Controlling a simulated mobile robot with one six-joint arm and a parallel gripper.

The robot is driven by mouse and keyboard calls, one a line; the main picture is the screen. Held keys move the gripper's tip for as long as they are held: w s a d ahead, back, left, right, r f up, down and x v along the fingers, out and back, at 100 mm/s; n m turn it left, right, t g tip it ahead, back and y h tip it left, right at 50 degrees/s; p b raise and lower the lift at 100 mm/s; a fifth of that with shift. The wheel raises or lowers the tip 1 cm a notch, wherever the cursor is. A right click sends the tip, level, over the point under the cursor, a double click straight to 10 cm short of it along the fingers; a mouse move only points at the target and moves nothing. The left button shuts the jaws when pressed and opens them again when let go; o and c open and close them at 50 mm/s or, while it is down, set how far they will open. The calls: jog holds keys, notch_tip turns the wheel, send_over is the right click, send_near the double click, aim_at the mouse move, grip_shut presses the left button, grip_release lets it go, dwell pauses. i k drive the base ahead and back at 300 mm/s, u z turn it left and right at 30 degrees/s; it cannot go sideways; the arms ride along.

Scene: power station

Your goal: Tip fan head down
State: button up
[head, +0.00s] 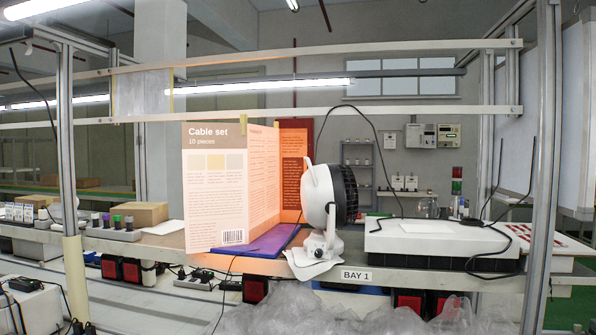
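A white desk fan stands on the bench shelf near the middle of the head view. Its fan head (328,195) is a round white housing with a black grille (347,194) facing right. The head looks roughly upright, with its face close to vertical. It sits on a short white pivot stand (321,243) above a flat white base (313,262) at the shelf's front edge. A thin white handle or tab rises at the head's upper left. My gripper is not in view.
A tall folded "Cable set" card (215,190) stands left of the fan by a purple mat (262,242). A white box (430,237) with a dark cable lies to the right. Clear plastic (330,312) is bunched below the shelf edge (420,281).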

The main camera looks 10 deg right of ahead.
aim_at(322, 184)
jog(key=z, duration=2.65)
jog(key=k, duration=1.3)
jog(key=u, duration=1.95)
jog(key=i, duration=1.05)
jog(key=u, duration=0.05)
